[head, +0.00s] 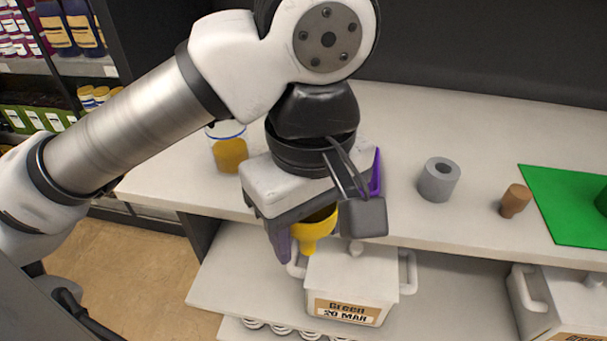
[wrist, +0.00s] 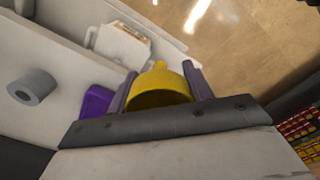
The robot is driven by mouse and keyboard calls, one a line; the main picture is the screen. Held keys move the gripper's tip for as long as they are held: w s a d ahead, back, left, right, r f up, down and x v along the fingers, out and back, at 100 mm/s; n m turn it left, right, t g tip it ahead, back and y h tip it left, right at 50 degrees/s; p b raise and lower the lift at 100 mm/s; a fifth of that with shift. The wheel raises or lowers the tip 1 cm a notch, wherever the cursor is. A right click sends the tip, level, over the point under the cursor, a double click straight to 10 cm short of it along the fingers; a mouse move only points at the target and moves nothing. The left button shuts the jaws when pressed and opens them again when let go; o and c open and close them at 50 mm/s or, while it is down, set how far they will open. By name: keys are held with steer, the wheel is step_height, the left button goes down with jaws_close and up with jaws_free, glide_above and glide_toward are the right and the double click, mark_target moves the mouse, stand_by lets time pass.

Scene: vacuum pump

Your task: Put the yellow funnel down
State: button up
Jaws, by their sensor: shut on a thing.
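The yellow funnel (head: 314,228) is held in my gripper (head: 305,235), beyond the front edge of the upper bench (head: 480,225). Its narrow spout points down. In the wrist view the funnel (wrist: 160,88) sits between the two purple-grey fingers of my gripper (wrist: 161,88), which are shut on it. My arm and gripper body hide part of the funnel in the head view.
A jar with yellow contents (head: 230,148), a grey cylinder (head: 439,180), a brown stopper (head: 515,200) and a green mat (head: 570,205) are on the bench. A white labelled box (head: 350,280) stands on the shelf below. The bench between jar and cylinder is partly hidden.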

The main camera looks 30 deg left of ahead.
steer(key=w+a+p, duration=0.1)
steer(key=w, duration=0.4)
steer(key=w+a+p, duration=0.1)
steer(key=w+a, duration=0.1)
steer(key=w, duration=0.3)
steer(key=w+a+p, duration=0.1)
steer(key=w, duration=0.5)
steer(key=shift+a+p, duration=0.3)
steer(key=shift+p, duration=0.05)
steer(key=f, duration=0.1)
steer(key=w+f+p, duration=0.1)
steer(key=f, duration=0.1)
steer(key=shift+a+f, duration=0.15)
steer(key=shift+a, duration=0.05)
steer(key=shift+f, duration=0.15)
steer(key=shift+f, duration=0.1)
steer(key=shift+f, duration=0.15)
steer(key=o, duration=1)
steer(key=shift+c, duration=0.2)
